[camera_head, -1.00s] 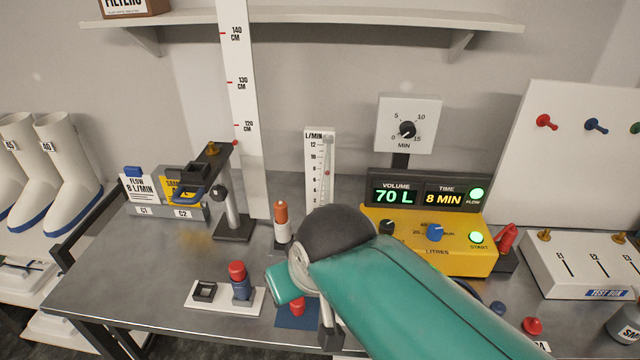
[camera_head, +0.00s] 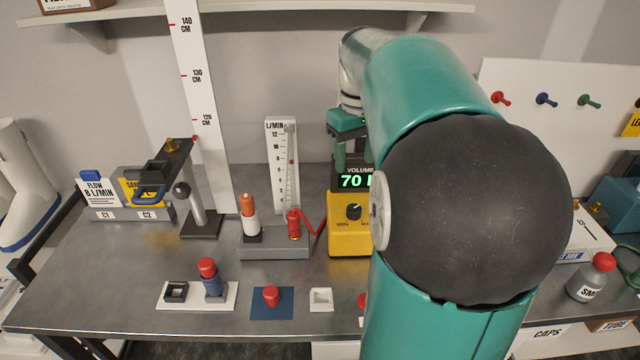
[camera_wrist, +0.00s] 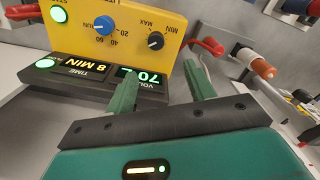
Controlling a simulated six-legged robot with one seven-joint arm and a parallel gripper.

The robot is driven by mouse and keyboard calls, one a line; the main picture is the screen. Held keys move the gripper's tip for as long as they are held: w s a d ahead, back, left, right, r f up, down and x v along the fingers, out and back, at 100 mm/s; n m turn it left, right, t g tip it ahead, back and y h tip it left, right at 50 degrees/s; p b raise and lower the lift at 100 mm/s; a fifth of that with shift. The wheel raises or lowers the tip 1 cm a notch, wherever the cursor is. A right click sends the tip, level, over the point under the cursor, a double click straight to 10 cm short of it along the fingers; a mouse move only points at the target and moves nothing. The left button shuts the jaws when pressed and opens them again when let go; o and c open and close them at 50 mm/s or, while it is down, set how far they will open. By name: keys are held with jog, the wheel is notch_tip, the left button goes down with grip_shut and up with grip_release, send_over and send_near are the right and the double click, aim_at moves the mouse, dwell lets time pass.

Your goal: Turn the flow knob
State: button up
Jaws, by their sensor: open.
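The yellow pump (camera_head: 343,238) stands on the bench, partly hidden by my arm in the head view. Its black knob (camera_head: 354,211), marked MIN and MAX, faces front; in the wrist view the knob (camera_wrist: 155,41) appears just beyond my fingertips. My gripper (camera_head: 354,162) is open and empty, above the knob in front of the dark display. In the wrist view, my gripper (camera_wrist: 163,70) has its fingers apart and not around the knob. The display reads 70 L and 8 MIN in the wrist view. A card (camera_head: 96,192) reads FLOW 8 L/MIN.
A blue knob (camera_wrist: 104,27) sits beside the black one. A L/MIN gauge (camera_head: 282,185) stands left of the pump. A grey stand (camera_head: 274,245) with orange-white and red parts and a red hose is close by.

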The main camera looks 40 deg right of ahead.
aim_at(354, 208)
jog(key=f, duration=0.9)
jog(key=d+f, duration=0.1)
jog(key=f, duration=0.4)
jog(key=shift+c, duration=0.4)
jog(key=c, duration=0.9)
jog(key=shift+r+m, duration=0.1)
jog(key=shift+m, duration=0.6)
jog(key=o, duration=1)
